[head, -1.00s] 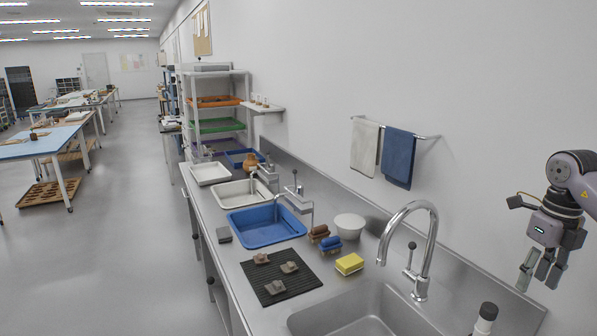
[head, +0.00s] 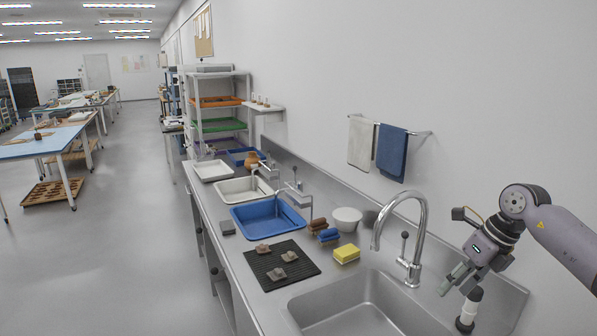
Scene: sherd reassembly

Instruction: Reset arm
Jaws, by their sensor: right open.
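My right gripper (head: 456,280) hangs at the right of the head view, over the right side of the steel counter beside the sink. Its fingers point down and to the left. It is open and I see nothing between its fingers. My left gripper is out of view. Several brown sherds (head: 277,274) lie on a black ribbed mat (head: 305,268) left of the sink.
A steel sink (head: 365,305) with a tall curved tap (head: 425,225) lies left of my right gripper. A yellow sponge (head: 346,255), brushes (head: 328,236), a white bowl (head: 347,219) and a blue basin (head: 268,219) stand farther along. Towels (head: 391,152) hang on the wall.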

